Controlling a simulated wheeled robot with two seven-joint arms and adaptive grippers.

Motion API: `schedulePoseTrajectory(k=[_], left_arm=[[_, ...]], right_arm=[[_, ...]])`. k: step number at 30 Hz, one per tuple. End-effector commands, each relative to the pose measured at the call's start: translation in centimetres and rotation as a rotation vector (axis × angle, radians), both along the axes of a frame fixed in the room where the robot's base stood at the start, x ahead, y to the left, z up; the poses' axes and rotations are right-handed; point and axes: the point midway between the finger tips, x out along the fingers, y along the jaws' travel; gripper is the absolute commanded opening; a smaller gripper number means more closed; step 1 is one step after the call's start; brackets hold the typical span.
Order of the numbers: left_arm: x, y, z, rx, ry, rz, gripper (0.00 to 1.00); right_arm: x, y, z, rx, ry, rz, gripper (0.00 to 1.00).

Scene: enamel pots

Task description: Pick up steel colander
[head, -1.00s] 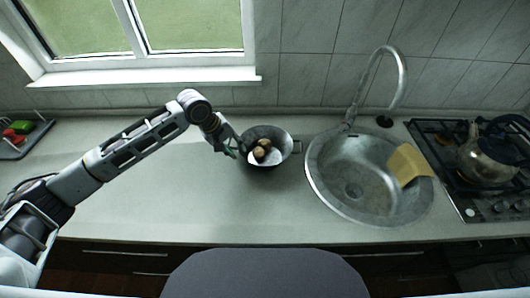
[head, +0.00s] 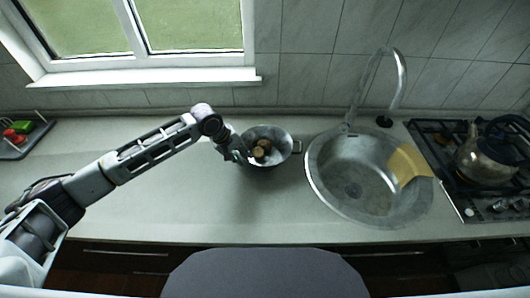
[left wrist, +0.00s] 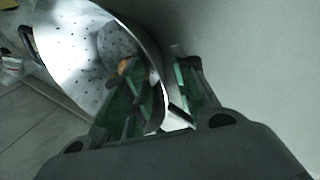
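The steel colander (head: 284,146) stands on the counter left of the sink, with a few brown round things (head: 261,148) in it. The left wrist view shows its perforated bowl (left wrist: 75,50) and bright rim up close. My left gripper (head: 240,155) is at the colander's left edge. In the left wrist view my left gripper (left wrist: 166,92) is open, with one green-padded finger over the inside of the bowl and the other outside. The rim lies between them, with a gap beside the outer finger. My right gripper is in neither view.
The round sink (head: 350,195) with a tall faucet (head: 402,75) and a yellow cloth (head: 408,164) is to the right. A kettle (head: 485,160) stands on the stove. A dark tray (head: 22,144) with red and green things is far left. The counter (head: 180,210) in front is clear.

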Motion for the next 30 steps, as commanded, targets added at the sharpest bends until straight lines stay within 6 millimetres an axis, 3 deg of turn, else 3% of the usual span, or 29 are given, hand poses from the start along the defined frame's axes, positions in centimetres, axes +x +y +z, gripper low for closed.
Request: schedulePoseTrajectory(k=[9, 25, 30], left_arm=[[0.4, -1.3, -2.9, 0.000, 0.000, -0.001, 0.28], [0.5, -1.3, -3.3, 0.000, 0.000, -0.001, 0.28], [0.5, -1.3, -3.3, 0.000, 0.000, -0.001, 0.08]], right_arm=[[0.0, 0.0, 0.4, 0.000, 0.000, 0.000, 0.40], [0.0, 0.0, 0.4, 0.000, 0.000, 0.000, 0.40], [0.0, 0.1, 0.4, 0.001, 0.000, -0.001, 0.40]])
